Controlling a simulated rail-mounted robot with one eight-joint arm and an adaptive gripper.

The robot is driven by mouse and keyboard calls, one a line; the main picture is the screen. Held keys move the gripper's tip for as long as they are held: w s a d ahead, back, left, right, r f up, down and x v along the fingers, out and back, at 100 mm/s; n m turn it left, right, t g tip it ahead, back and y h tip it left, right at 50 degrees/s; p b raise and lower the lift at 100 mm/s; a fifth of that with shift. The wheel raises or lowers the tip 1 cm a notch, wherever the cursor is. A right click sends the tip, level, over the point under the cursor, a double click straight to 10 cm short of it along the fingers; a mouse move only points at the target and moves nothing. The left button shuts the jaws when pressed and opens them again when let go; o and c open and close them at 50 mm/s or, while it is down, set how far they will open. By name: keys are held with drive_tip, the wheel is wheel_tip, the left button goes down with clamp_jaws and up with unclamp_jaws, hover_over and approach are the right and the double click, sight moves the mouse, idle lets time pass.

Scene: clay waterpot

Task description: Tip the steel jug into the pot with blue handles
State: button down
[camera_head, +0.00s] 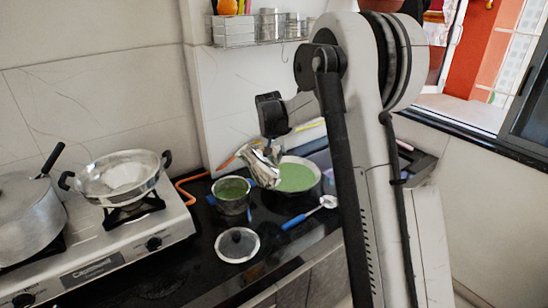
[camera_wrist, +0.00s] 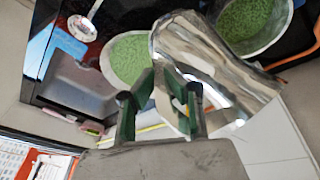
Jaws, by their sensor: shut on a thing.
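My gripper (camera_wrist: 160,108) is shut on the shiny steel jug (camera_wrist: 215,75). In the head view the jug (camera_head: 261,166) is tilted, above the counter at the left edge of a wide pan (camera_head: 297,178) with pale green contents. The pan also shows in the wrist view (camera_wrist: 107,62), partly hidden by the jug and fingers. A smaller steel pot (camera_head: 233,206) with green contents stands left of it.
A ladle with a blue handle (camera_head: 295,220) lies in front of the pan. A lid (camera_head: 237,245) lies on the black counter. A stove at left holds a steel colander (camera_head: 122,178) and a large pot (camera_head: 28,222). A wire rack (camera_head: 234,31) hangs behind.

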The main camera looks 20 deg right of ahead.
drive_tip(key=shift+r+t+y, duration=0.1)
drive_tip(key=shift+t+y, duration=0.2)
drive_tip(key=shift+y, duration=0.1)
drive_tip(key=shift+f+b, duration=0.25)
drive_tip(key=shift+b, duration=0.5)
